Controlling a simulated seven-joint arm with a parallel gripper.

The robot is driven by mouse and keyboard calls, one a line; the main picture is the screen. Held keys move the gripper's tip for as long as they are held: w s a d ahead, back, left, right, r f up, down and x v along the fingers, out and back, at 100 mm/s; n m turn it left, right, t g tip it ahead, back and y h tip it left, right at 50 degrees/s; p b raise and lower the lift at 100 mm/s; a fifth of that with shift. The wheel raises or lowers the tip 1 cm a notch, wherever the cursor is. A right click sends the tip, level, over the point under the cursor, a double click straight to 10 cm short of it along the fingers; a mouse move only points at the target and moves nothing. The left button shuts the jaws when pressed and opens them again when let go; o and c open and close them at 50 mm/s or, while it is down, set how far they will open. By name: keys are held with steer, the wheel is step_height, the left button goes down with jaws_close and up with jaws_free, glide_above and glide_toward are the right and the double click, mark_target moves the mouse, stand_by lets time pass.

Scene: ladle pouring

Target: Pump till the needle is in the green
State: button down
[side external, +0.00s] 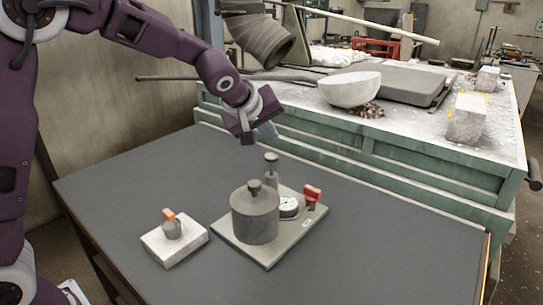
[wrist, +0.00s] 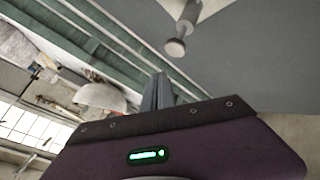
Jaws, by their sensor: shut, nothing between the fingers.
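A pale base plate (side external: 270,255) on the dark table carries a wide grey cylinder (side external: 254,218) with a small knob on its lid. Behind it stands a slim grey post with a round knob (side external: 272,158), which looks like the pump handle; it also shows in the wrist view (wrist: 176,47). A white-faced gauge (side external: 289,206) sits right of the cylinder, partly hidden by it; its needle and any green band are too small to read. A red-handled valve (side external: 312,192) is at the plate's right. My gripper (side external: 270,130) is shut and empty, above and behind the post, apart from it.
A white block (side external: 175,245) with a small grey fitting and orange lever (side external: 168,214) stands left of the plate. A green workbench (side external: 370,160) with a white bowl (side external: 349,89) borders the table behind. The table's left and front right are clear.

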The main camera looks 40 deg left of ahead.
mark_target(270, 158)
steer(key=shift+f, duration=1.3)
steer(key=shift+f, duration=0.1)
stand_by(0.9)
steer(key=shift+f, duration=0.35)
steer(key=shift+f, duration=1.85)
stand_by(1.3)
steer(key=shift+r, duration=2.3)
steer(key=shift+r, duration=2.5)
